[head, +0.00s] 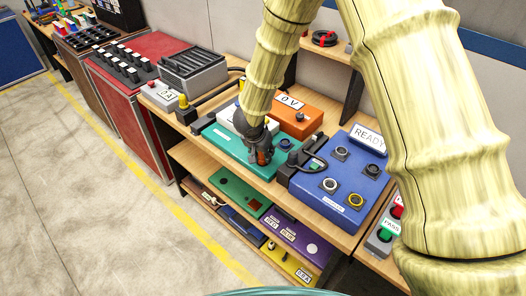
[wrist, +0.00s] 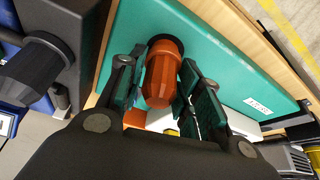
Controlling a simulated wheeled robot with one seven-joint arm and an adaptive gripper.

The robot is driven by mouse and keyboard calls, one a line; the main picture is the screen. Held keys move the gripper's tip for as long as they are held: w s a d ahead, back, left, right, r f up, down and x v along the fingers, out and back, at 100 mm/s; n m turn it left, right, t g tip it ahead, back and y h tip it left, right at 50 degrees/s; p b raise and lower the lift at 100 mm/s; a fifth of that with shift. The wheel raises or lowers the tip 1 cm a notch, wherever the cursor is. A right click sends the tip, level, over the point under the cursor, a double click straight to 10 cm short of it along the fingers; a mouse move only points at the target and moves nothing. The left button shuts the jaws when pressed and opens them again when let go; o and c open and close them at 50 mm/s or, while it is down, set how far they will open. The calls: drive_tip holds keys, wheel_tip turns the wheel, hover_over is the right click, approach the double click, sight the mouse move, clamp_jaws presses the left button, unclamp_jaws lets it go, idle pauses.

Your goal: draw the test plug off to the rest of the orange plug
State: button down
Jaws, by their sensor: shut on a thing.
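An orange ribbed plug (wrist: 161,78) stands at a dark round socket (wrist: 160,39) in the face of a teal box (wrist: 215,45). My gripper (wrist: 163,88) is shut on the plug, with one finger on each side of it. The plug's far end meets the dark ring; I cannot tell how deep it sits. In the head view my gripper (head: 262,150) points down over the teal box (head: 222,144), and a bit of the orange plug (head: 262,158) shows below the fingers. No separate rest for the plug can be made out.
A blue box (head: 322,205) with a READY sign and several round sockets stands to the right. An orange box (head: 297,120) marked 0 V stands behind. The lower shelf holds coloured panels (head: 240,192).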

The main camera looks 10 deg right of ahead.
drive_tip(key=shift+f, duration=0.35)
drive_tip(key=shift+f+b, duration=0.35)
drive_tip(key=c, duration=0.9)
unclamp_jaws()
drive_tip(key=shift+f, duration=0.15)
drive_tip(key=w+p+v, duration=0.1)
drive_tip(key=p+v, duration=0.4)
drive_tip(key=v, duration=1)
drive_tip(key=shift+d+r, duration=0.25)
drive_tip(key=shift+r, duration=0.4)
